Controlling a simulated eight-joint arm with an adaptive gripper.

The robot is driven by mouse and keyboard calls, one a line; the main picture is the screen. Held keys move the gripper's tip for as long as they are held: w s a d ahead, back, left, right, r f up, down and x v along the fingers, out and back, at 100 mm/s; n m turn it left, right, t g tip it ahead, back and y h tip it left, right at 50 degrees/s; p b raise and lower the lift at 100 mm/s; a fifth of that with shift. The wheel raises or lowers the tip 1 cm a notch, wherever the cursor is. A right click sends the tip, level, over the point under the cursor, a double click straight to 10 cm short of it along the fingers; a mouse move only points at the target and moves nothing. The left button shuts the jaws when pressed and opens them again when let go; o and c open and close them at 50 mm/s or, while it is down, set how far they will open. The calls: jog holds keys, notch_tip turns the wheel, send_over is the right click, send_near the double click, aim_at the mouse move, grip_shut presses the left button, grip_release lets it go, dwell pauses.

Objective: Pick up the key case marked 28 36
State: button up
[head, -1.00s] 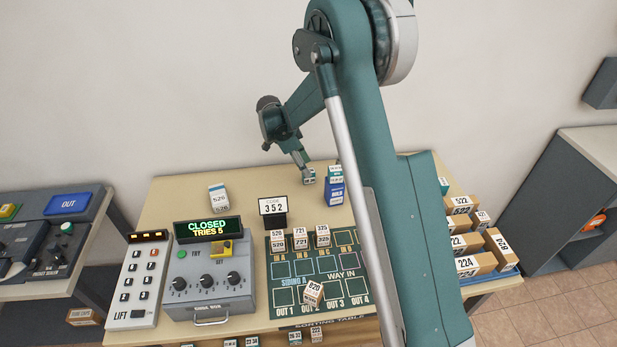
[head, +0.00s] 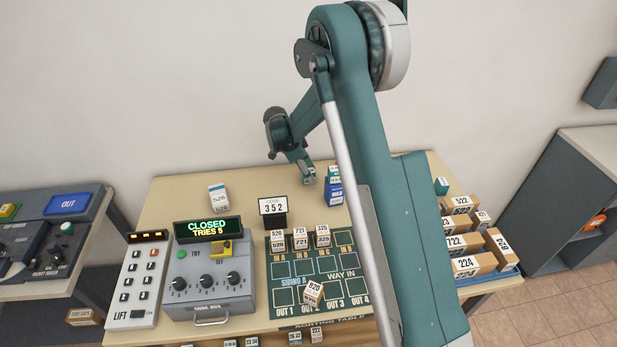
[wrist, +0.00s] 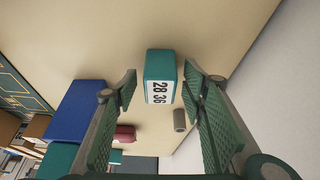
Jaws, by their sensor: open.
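The key case marked 28 36 (wrist: 161,78) is a small teal box with a white label. In the wrist view it lies on the tan table top (wrist: 120,40), between and beyond my gripper's open fingers. My gripper (wrist: 160,100) is open, with textured green pads either side of the case and no visible contact. In the head view my gripper (head: 309,180) is low over the back of the table, just left of a blue box (head: 334,194). The case is hidden or too small to tell there.
The blue box also shows close to the left finger in the wrist view (wrist: 75,110). A dark red item (wrist: 124,133) and a grey cylinder (wrist: 180,121) lie nearby. In the head view, a code sign (head: 273,206) and a white box (head: 218,197) stand left of my gripper.

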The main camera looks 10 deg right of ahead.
jog(key=shift+c, duration=0.5)
jog(key=c, duration=0.9)
jog(key=shift+r, duration=0.1)
jog(key=shift+r, duration=4.9)
